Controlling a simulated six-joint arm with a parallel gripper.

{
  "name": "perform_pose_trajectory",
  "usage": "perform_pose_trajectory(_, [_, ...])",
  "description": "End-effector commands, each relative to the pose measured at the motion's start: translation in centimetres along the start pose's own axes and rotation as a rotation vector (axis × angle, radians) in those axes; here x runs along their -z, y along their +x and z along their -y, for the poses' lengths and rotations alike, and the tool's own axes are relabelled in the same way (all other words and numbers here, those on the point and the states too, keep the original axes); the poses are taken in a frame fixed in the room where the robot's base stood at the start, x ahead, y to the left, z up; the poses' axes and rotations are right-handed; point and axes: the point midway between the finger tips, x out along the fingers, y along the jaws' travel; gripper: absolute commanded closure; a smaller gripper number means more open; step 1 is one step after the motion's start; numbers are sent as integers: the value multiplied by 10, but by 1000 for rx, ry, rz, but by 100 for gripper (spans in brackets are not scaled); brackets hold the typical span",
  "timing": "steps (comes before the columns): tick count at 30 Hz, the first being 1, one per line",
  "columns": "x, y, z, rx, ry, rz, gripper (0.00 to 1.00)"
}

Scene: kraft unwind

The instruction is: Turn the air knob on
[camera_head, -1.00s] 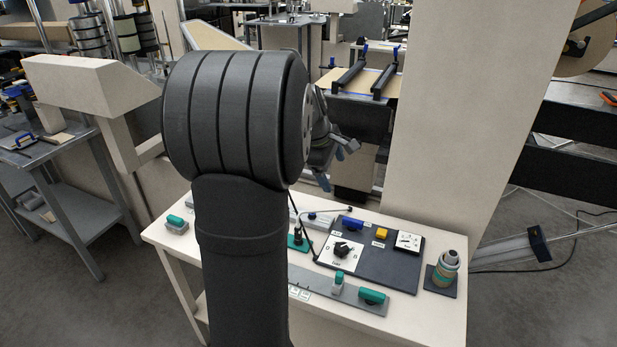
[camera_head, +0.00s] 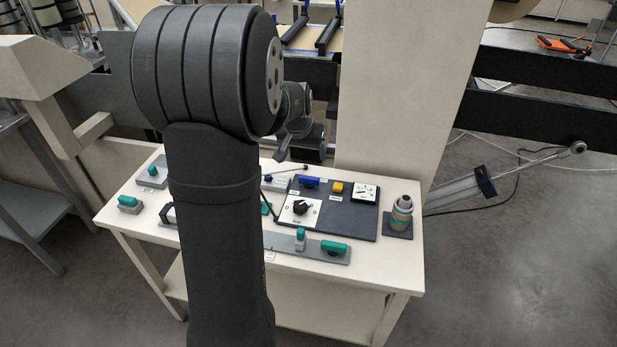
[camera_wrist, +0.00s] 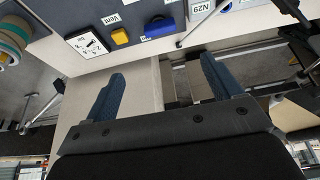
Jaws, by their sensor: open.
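A black knob on a square white plate (camera_head: 290,217) sits on the dark panel on the table, with a small label below it that is too small to read. My gripper (camera_head: 289,150) is beyond and above the panel's back edge, apart from the knob, and partly hidden by my wrist in the head view. In the wrist view my gripper (camera_wrist: 162,70) has its two blue fingers spread wide with nothing between them. The knob is not visible in the wrist view.
The panel also bears a blue part (camera_head: 309,182), a yellow button (camera_head: 337,187) labelled Vent and a white gauge (camera_head: 364,193). Teal-handled parts (camera_head: 334,247) lie in front. A beige column (camera_head: 400,90) rises behind the table.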

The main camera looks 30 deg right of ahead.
Motion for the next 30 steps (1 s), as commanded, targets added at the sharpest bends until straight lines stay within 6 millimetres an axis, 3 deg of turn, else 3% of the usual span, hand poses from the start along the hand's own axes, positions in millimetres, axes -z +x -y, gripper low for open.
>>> perform_pose_trajectory(21, [-1, 130, 0, -1, -4, 4, 16])
perform_pose_trajectory(30, [0, 162, 0, -1, -4, 2, 16])
